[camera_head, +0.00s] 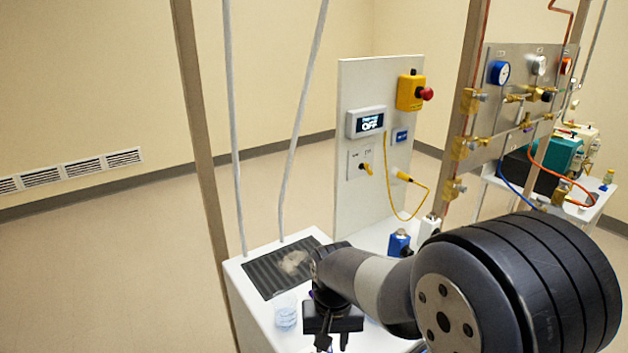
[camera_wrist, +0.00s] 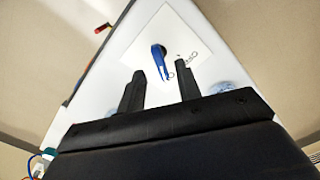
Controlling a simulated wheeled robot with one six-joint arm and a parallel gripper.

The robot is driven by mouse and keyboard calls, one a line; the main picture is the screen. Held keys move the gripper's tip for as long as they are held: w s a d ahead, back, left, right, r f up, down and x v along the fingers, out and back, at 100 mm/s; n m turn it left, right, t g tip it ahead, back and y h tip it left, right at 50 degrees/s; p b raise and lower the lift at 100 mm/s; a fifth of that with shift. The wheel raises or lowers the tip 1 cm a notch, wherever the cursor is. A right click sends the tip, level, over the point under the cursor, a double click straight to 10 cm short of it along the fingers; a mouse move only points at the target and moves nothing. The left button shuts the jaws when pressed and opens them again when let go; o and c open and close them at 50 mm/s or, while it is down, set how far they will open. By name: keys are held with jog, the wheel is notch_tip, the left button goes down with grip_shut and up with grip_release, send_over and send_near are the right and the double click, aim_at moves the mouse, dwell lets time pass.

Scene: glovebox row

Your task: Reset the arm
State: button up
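My arm reaches from the lower right over the white bench (camera_head: 262,325) in the head view. My gripper (camera_head: 333,343) points down there, with its tips near the lower edge of the picture. In the wrist view my gripper (camera_wrist: 158,72) has its two dark fingers spread apart, with nothing seen held between them. A small blue item with a dark rounded end (camera_wrist: 161,63) shows just beyond the fingertips, over a white card (camera_wrist: 185,35) with printing. I cannot tell how far below the fingers it is.
A glass beaker (camera_head: 286,311) stands left of my gripper, by a dark grille (camera_head: 268,275). A white panel (camera_head: 352,95) carries a display reading OFF (camera_head: 367,122) and a red button (camera_head: 426,94). Blue (camera_head: 399,243) and white bottles stand behind my arm. Pipes and valves rise at right.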

notch_tip(320, 180, down, 3)
jog(key=shift+r, duration=0.1)
jog(key=shift+n, duration=0.3)
dwell(0.3)
